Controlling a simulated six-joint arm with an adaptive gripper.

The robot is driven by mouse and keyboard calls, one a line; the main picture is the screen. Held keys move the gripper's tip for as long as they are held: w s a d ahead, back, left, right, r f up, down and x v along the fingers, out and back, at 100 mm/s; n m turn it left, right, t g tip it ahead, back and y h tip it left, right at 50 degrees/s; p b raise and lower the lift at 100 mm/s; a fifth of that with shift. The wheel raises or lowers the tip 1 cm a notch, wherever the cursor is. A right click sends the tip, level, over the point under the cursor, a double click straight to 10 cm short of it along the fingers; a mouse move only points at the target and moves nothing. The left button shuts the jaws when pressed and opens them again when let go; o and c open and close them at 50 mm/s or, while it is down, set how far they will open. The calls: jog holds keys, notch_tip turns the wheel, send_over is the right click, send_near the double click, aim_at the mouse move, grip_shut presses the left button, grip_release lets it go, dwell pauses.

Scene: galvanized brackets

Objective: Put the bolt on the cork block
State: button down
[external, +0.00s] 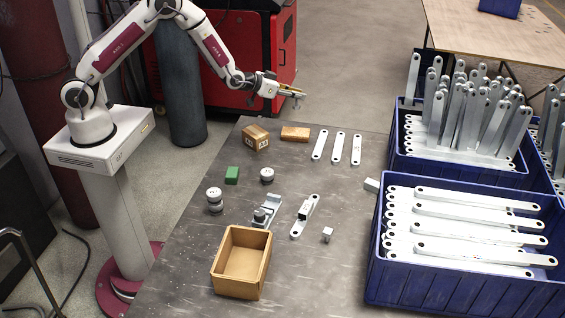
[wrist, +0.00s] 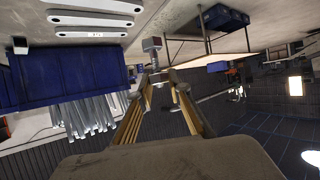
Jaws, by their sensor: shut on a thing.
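My gripper (external: 292,92) is raised above the far edge of the table, with its fingers pointing right. In the wrist view, my gripper (wrist: 160,82) is shut on a grey metal bolt (wrist: 152,45). The bolt's squared head sticks out beyond the fingertips, and part of its shank is hidden between them. In the external view the bolt is too small to make out clearly. The cork block (external: 295,133), a flat orange-brown slab, lies near the table's far edge, below my gripper and apart from it. Its visible top is bare.
A marked wooden cube (external: 255,138) stands left of the cork block; flat brackets (external: 338,147) lie right. Nearer are a green block (external: 232,175), a clamp (external: 266,212) and an open cardboard box (external: 221,281). Blue crates (external: 460,288) of brackets fill the right side.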

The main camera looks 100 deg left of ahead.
aim_at(296, 108)
jog(key=shift+f, duration=0.15)
jog(key=shift+f, duration=2.95)
jog(key=shift+f, duration=0.1)
jog(key=shift+f, duration=1.8)
jog(key=shift+f, duration=0.1)
jog(key=c, duration=1.9)
grip_release()
